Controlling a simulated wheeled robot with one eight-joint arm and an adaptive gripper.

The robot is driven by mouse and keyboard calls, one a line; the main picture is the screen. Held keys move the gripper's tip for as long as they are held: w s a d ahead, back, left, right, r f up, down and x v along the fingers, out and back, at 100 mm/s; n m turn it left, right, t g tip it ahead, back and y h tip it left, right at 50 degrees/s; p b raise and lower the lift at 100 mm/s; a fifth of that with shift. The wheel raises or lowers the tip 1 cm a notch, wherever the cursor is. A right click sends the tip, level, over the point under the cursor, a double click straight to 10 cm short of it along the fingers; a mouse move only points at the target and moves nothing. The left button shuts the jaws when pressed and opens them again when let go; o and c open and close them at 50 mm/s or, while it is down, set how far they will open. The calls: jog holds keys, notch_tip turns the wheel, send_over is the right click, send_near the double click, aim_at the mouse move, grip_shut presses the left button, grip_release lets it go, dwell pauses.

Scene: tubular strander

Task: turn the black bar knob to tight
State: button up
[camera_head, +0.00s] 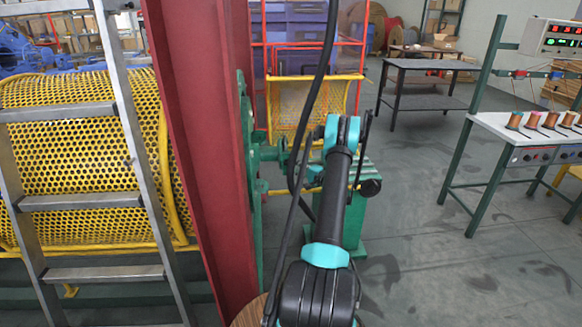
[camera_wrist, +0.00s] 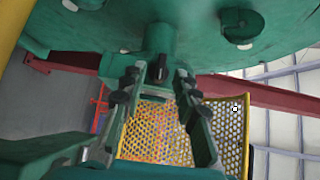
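A small black bar knob (camera_wrist: 162,68) shows in the wrist view, roughly upright on the end of a green cylindrical boss (camera_wrist: 160,42). My gripper (camera_wrist: 158,82) is open, its two fingers spread to the left and right of the knob in the picture. The fingers appear empty, and I cannot tell whether the tips reach the knob's depth. In the head view my arm stretches forward to the green machine part (camera_head: 262,155), and I cannot make out the bar knob or my fingertips there.
A red steel column (camera_head: 200,130) and a ladder (camera_head: 130,120) stand left of my arm. Behind them is a yellow perforated guard (camera_head: 60,150). A green block with a dark round end (camera_head: 370,187) sits close right of my arm. Open floor lies farther right, before a spool bench (camera_head: 520,128).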

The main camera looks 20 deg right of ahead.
jog(key=shift+x, duration=1)
grip_shut()
